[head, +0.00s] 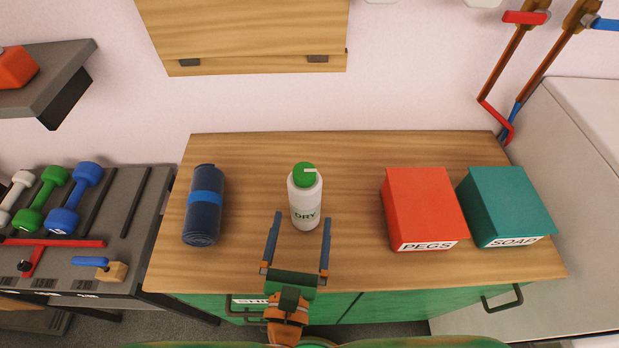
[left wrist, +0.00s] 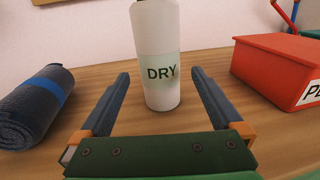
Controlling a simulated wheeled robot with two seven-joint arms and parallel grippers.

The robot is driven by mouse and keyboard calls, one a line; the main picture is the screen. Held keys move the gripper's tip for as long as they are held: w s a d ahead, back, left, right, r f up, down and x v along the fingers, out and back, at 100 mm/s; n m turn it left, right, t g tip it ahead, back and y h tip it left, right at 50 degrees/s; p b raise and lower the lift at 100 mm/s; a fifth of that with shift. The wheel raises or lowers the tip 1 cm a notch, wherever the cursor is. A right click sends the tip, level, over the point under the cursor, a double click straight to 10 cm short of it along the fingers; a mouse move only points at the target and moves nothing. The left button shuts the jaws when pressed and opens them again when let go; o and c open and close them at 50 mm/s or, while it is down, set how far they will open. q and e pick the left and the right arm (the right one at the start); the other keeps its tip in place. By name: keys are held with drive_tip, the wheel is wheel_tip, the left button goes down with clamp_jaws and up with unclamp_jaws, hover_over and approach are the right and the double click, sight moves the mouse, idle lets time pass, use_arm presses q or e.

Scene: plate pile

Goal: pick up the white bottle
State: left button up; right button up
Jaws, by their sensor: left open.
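The white bottle (head: 305,203) stands upright on the wooden counter top (head: 345,262). It has a green cap and a label that reads DRY. My left gripper (head: 302,218) is open, its two fingers pointing towards the bottle, one on each side of its lower part in the head view. In the left wrist view the bottle (left wrist: 157,60) stands just beyond the fingertips (left wrist: 160,74), roughly centred between them. The gap between the fingers is empty. The bottle's top is cut off in the left wrist view. My right gripper is not in view.
A rolled dark blue towel (head: 203,215) lies left of the bottle. A red PEGS box (head: 425,205) and a teal SOAP box (head: 507,203) stand to the right. A wooden wall cabinet (head: 245,35) hangs behind. A rack with dumbbells (head: 62,200) is at far left.

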sight(303, 214)
use_arm(q)
drive_tip(key=w, duration=0.1)
drive_tip(key=w+r+p, duration=0.1)
drive_tip(key=w+p, duration=0.1)
drive_tip(key=shift+d+r, duration=0.2)
drive_tip(key=shift+d, duration=0.05)
drive_tip(key=shift+w+d+f, duration=0.1)
drive_tip(key=shift+w+f, duration=0.1)
drive_tip(key=shift+w, duration=0.35)
drive_tip(key=shift+w+d+f, duration=0.1)
drive_tip(key=shift+w+f, duration=0.05)
drive_tip(key=shift+w, duration=0.4)
drive_tip(key=shift+w+f, duration=0.15)
drive_tip(key=shift+w, duration=0.1)
drive_tip(key=shift+s, duration=0.2)
drive_tip(key=c, duration=0.9)
drive_tip(key=shift+w, duration=0.1)
clamp_jaws()
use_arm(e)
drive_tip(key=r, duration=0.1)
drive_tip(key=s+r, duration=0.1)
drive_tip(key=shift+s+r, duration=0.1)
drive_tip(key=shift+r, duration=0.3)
